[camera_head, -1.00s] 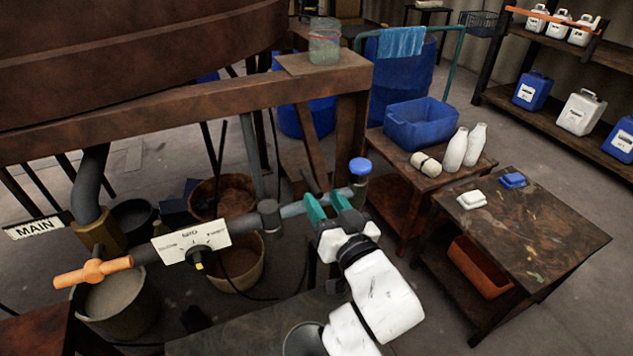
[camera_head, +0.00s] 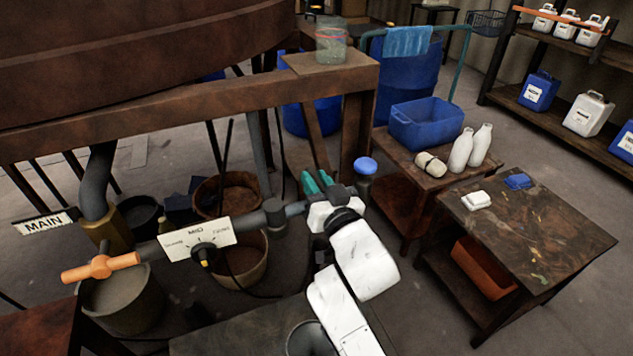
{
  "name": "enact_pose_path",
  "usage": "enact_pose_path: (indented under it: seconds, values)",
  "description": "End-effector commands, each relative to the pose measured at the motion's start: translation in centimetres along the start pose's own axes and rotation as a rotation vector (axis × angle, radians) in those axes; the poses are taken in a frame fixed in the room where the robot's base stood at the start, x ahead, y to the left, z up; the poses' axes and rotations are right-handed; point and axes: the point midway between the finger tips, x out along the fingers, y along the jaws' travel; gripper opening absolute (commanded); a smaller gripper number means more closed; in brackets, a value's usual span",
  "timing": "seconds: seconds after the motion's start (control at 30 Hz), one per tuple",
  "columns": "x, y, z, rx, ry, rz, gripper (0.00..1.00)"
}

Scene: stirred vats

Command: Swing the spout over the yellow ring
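The grey spout pipe (camera_head: 292,211) runs rightward from a valve with a white dial plate (camera_head: 197,240). It passes behind my gripper, and a blue-capped piece (camera_head: 366,166) shows just past it. My gripper (camera_head: 317,181) has teal fingers pointing up and away at the pipe, with its white and dark body covering part of it. The fingers look close together, but whether they are closed on the pipe is hidden. The dial has a yellow-tipped pointer (camera_head: 203,263). I see no yellow ring that I can make out.
An orange handle (camera_head: 100,267) sits left of the dial. Buckets (camera_head: 122,300) stand on the floor below the pipe. A rusty frame post (camera_head: 355,125) rises behind the blue cap. Low tables, one with a blue bin (camera_head: 424,123), stand right. Floor between the tables and my arm is open.

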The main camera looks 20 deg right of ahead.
Motion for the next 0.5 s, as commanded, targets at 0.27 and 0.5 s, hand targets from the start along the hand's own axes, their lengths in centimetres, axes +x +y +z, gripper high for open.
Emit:
enact_pose_path:
  seconds: [0.27,0.5]
  values:
    - [-0.01,-0.08,0.01,0.0,0.0,-0.001,0.0]
    - [-0.01,-0.13,0.0,0.001,0.0,-0.003,0.0]
